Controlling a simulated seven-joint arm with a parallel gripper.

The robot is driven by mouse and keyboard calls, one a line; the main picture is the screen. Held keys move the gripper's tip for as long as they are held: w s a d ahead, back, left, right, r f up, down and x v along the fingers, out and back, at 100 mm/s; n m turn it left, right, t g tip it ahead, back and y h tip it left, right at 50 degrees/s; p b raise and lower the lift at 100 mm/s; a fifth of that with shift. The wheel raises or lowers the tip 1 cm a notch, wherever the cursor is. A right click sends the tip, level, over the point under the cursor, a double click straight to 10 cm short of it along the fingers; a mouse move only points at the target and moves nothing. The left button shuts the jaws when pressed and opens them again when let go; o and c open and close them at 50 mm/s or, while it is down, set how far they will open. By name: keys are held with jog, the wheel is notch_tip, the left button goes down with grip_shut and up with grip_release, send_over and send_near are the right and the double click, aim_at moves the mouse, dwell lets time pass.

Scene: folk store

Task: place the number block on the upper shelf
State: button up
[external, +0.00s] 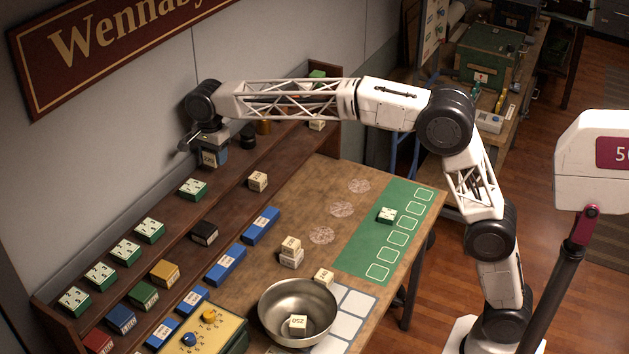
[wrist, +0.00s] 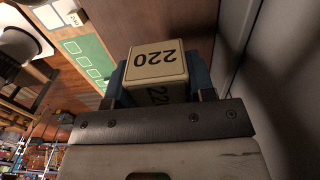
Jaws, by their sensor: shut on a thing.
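A cream number block marked 220 (wrist: 158,62) is between the blue fingers of my gripper in the wrist view. In the external view the block (external: 209,159) is partly covered by the fingers. My gripper (external: 212,152) is shut on it and points down over the upper shelf (external: 172,211), close to the wall. The block is at or just above the shelf surface; I cannot tell if it touches.
A dark cylinder (external: 248,137) stands close right of my gripper. The lower step holds a cream block (external: 258,181) and a black block (external: 204,233). A metal bowl (external: 298,310) and a green mat (external: 362,258) are on the table.

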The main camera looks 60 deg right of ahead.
aim_at(216, 172)
dwell(0.4)
jog(key=shift+f, duration=1.75)
jog(key=shift+f, duration=0.15)
jog(key=o, duration=0.9)
notch_tip(216, 172, up, 12)
jog(key=shift+r, duration=0.15)
